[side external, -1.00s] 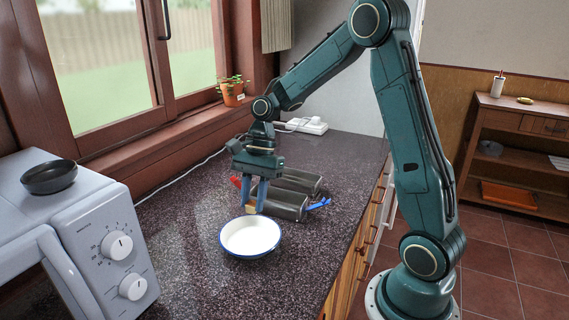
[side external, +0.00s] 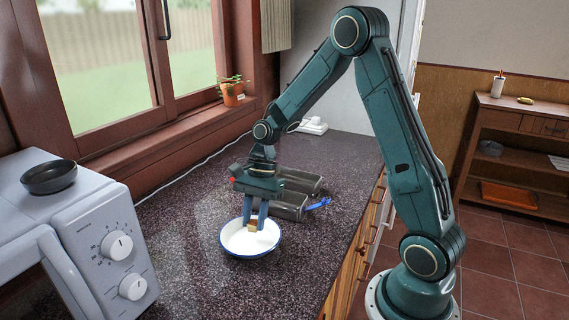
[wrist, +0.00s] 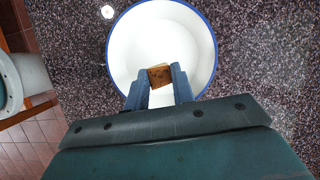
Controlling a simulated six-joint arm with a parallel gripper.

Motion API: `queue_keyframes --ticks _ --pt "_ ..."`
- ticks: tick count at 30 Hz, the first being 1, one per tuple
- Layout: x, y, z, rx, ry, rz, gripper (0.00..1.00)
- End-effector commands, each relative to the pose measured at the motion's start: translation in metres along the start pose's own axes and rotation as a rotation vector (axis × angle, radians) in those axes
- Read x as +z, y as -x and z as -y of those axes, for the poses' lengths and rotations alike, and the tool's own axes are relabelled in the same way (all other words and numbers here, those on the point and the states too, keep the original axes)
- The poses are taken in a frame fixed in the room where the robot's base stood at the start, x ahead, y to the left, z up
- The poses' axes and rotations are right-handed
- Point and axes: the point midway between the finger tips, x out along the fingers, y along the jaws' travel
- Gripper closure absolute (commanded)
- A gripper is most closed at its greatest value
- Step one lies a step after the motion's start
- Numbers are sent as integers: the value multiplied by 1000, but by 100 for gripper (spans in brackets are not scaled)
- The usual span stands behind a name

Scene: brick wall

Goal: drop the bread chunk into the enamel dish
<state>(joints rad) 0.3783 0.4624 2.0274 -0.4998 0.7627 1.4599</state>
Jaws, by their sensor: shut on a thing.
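The enamel dish (side external: 232,241) is a white round bowl with a blue rim on the dark speckled counter. It also fills the upper middle of the wrist view (wrist: 140,45). My gripper (side external: 256,225) points down over the dish and is shut on the bread chunk (side external: 252,226), a small brown block. In the wrist view the bread chunk (wrist: 160,75) sits between the two blue fingertips, with the white inside of the dish behind it. I cannot tell whether the bread touches the dish floor.
Grey metal tins (side external: 291,205) stand just behind the dish, with a blue-handled item (side external: 319,203) beside them. A microwave (side external: 100,240) with a dark bowl (side external: 49,177) on top stands at the left. The counter in front of the dish is clear.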

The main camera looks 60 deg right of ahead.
Motion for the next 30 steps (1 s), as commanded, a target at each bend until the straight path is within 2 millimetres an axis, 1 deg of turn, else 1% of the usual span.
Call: queue_keyframes --ticks 2,3,5,6,7,16,20,26,30 --pt "0 0 0 0 0 0 96" --pt "0 0 0 0 0 0 72" --pt "0 0 0 0 0 0 60" --pt "0 0 0 0 0 0 52" --pt "0 0 0 0 0 0 50" --pt "0 1 0 -1 0 0 50" --pt "0 5 1 -3 0 0 50" --pt "0 21 1 -4 -1 -1 50" --pt "-1 40 1 -5 -1 -1 50"
